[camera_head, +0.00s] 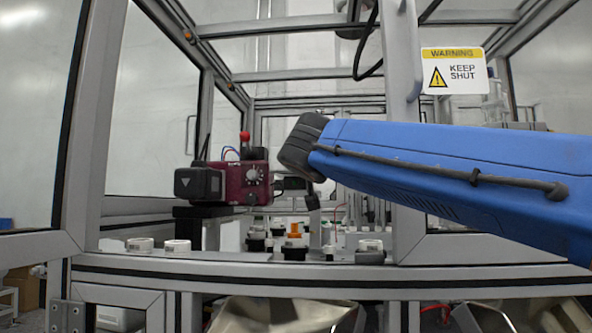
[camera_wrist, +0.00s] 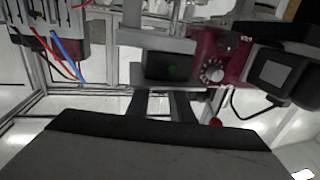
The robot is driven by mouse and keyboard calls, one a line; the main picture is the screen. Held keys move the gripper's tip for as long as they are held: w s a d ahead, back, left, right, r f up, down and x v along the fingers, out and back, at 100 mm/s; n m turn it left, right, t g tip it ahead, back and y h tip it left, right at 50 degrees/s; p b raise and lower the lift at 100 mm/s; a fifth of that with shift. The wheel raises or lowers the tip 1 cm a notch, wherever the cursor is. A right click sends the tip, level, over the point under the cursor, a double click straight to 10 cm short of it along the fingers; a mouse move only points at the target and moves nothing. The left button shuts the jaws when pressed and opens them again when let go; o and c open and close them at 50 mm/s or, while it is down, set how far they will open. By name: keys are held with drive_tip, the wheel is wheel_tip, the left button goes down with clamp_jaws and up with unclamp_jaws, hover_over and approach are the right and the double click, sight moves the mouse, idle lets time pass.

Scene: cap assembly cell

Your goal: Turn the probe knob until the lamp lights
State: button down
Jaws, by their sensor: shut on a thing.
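A maroon box (camera_head: 246,182) stands left of my gripper (camera_head: 309,194) in the head view, with a round pale-marked knob (camera_head: 254,174) on its face and a red cap (camera_head: 244,138) on top. In the wrist view the box (camera_wrist: 222,55), its knob (camera_wrist: 212,73) and the red cap (camera_wrist: 215,122) show to the right of my fingers (camera_wrist: 165,105). The fingers reach toward a small dark block (camera_wrist: 156,66) with a dim green spot (camera_wrist: 172,70); I cannot tell whether it is a lit lamp. My gripper appears shut on this block; the contact is partly hidden.
A black unit (camera_head: 200,183) sits on the maroon box's left. White-topped round parts (camera_head: 177,247) and an orange-topped part (camera_head: 294,248) stand on the deck below. Metal posts (camera_head: 88,130) and a warning sign (camera_head: 454,70) frame the opening. Red and blue cables (camera_wrist: 65,50) hang nearby.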

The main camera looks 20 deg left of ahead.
drive_tip(key=m+t+h, duration=0.1)
drive_tip(key=m+h, duration=0.1)
drive_tip(key=h, duration=0.2)
drive_tip(key=shift+a+m, duration=0.1)
drive_tip(key=shift+m, duration=0.3)
drive_tip(key=shift+m+t+h, duration=0.4)
drive_tip(key=shift+m+h, duration=1.1)
drive_tip(key=shift+h, duration=1.2)
drive_tip(key=c, duration=1.6)
unclamp_jaws()
drive_tip(key=shift+o, duration=0.2)
drive_tip(key=shift+s, duration=0.1)
drive_tip(key=s+a, duration=0.1)
drive_tip(key=s, duration=1.6)
drive_tip(key=shift+a, duration=0.2)
